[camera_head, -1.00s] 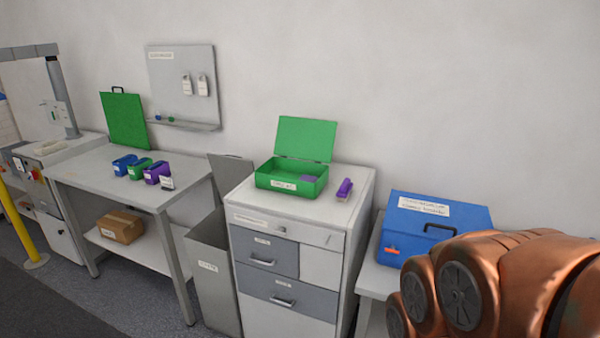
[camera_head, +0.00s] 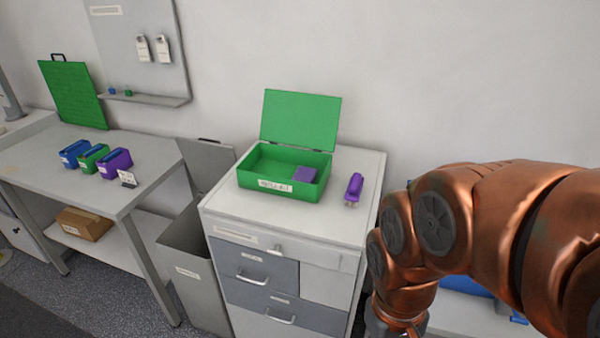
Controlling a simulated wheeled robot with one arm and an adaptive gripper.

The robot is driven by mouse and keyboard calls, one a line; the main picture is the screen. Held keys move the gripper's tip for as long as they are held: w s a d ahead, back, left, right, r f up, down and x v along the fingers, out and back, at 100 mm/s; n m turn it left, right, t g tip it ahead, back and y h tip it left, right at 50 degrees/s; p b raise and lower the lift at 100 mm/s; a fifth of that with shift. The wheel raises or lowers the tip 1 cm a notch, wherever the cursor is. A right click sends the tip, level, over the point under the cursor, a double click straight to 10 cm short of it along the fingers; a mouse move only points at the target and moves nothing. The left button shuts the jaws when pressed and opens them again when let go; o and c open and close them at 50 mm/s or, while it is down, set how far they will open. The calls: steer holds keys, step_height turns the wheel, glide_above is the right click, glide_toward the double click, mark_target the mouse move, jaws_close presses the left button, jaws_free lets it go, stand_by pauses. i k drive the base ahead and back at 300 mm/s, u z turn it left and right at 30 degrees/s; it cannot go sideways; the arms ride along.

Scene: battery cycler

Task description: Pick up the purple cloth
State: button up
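A flat purple piece that looks like the cloth (camera_head: 305,174) lies inside the open green box (camera_head: 255,180), at the right end of its floor. The green box stands on top of the white drawer cabinet (camera_head: 230,213), with its lid raised at the back. My copper-coloured arm is at the right of the view, to the right of the cabinet and bent downward. Its lower end runs toward the bottom edge, and the gripper's fingers are out of view.
A purple handheld object (camera_head: 354,188) lies right of the green box. A grey bin (camera_head: 188,250) stands left of the cabinet. A table (camera_head: 60,175) at the left holds blue, green and purple containers (camera_head: 115,161). My arm largely covers a blue box (camera_head: 465,287).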

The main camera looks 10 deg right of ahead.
mark_target(304, 174)
steer(key=u, duration=0.6)
steer(key=i, duration=0.65)
steer(key=u, duration=0.45)
